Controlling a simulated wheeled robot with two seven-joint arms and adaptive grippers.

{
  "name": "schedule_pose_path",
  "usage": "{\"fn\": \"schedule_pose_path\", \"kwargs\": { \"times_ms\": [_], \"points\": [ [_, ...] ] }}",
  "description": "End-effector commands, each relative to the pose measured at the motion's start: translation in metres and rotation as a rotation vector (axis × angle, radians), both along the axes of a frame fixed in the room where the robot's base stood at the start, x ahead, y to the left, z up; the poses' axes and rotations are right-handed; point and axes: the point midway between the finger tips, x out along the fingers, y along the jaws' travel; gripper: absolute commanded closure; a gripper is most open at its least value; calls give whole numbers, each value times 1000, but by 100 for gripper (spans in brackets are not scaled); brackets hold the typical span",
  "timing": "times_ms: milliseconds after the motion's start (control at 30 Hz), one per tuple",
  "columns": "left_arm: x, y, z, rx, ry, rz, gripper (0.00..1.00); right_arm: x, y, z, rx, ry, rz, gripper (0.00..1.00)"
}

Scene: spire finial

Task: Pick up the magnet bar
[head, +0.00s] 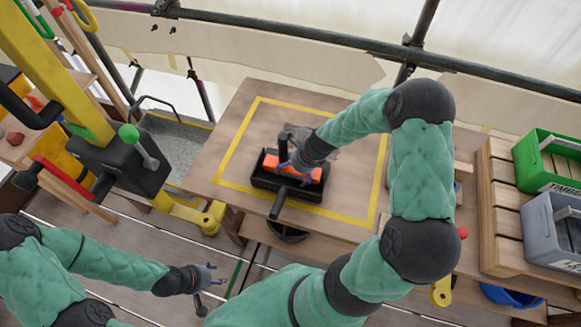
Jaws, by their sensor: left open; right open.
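An orange bar (270,162), which I take to be the magnet bar, lies across a black tray (308,193) on the wooden table. Its middle is partly hidden by my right gripper (288,168). That gripper is open, with its fingers over the bar; I cannot tell whether they touch it. A black upright part (283,146) stands at the back of the bar, and a black handle (278,206) sticks out at the tray's front. My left gripper (211,280) is open and empty, low at the left, away from the table.
A yellow line (222,154) frames the tray on the table (258,95). A green crate (530,165) and a grey crate (538,222) stand on slats at right. A yellow post and black machine (125,165) stand at left. Scaffold pipes run behind. The table's left part is clear.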

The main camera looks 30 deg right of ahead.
Motion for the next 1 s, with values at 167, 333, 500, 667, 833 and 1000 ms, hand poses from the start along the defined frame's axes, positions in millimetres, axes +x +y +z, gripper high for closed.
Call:
{"fn": "schedule_pose_path", "kwargs": {
  "times_ms": [167, 333, 500, 667, 833, 1000],
  "points": [
    [0, 0, 1, 0, 0, 0, 48, 0, 0, 1, 0, 0, 0, 36],
    [0, 0, 1, 0, 0, 0, 48, 0, 0, 0, 1, 1, 0, 83],
    [0, 0, 1, 0, 0, 0, 48, 0, 0, 1, 0, 0, 0, 83],
    [0, 0, 4, 0, 0, 0, 48, 0, 0, 5, 0, 0, 1, 83],
    [0, 0, 18, 0, 0, 0, 48, 1, -1, 27, -1, -2, 0, 83],
    [0, 0, 35, 0, 0, 0, 48, -17, 10, 61, -1, -3, 2, 83]
  ]
}}
